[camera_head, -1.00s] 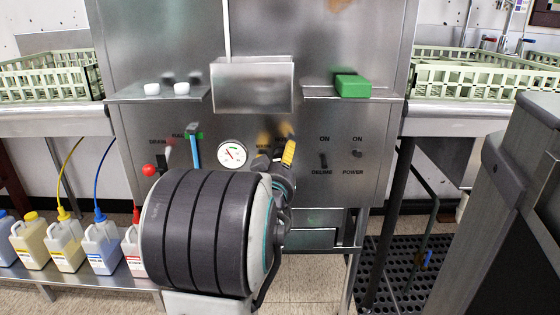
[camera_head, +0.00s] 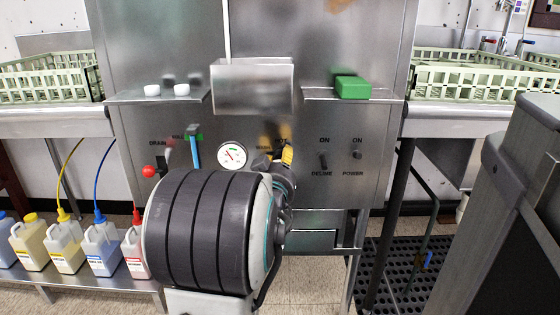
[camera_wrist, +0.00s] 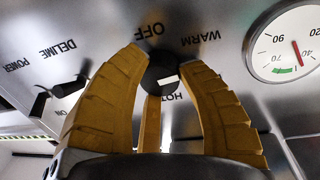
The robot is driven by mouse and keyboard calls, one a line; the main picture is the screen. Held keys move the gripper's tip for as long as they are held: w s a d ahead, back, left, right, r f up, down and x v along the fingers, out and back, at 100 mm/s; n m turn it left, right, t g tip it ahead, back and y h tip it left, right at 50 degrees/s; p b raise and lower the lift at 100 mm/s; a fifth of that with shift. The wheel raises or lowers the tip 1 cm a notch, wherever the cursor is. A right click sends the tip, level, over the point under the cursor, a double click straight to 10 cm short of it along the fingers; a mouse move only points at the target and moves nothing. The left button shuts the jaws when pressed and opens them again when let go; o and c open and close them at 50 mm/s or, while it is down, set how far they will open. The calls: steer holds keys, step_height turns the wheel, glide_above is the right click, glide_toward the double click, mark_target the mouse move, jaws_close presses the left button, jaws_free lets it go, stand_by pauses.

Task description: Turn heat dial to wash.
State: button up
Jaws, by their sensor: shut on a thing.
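The heat dial (camera_wrist: 161,68) is a round black knob on the steel panel. In the wrist view it sits between the yellow fingers of my gripper (camera_wrist: 163,75), which are shut on it. A white mark on the dial lies at its lower side, toward the HOT label (camera_wrist: 172,97). The OFF label (camera_wrist: 150,30) and the WARM label (camera_wrist: 200,38) show upside down above the dial. In the head view my gripper (camera_head: 286,156) is at the panel, and my arm and fingers hide the dial.
A round gauge (camera_head: 232,155) is left of the dial in the head view. Delime (camera_head: 323,161) and power (camera_head: 357,155) switches are to the right. A red knob (camera_head: 149,171) and blue handle (camera_head: 195,153) are farther left. A steel box (camera_head: 252,87) juts out above.

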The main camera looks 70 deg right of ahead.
steer(key=shift+c, duration=1.2)
steer(key=shift+r+m, duration=0.2)
steer(key=shift+m, duration=2.1)
steer(key=o, duration=1.2)
steer(key=shift+w+f, duration=0.1)
steer(key=shift+y, duration=0.3)
steer(key=shift+v, duration=3.75)
steer(key=shift+o, duration=0.4)
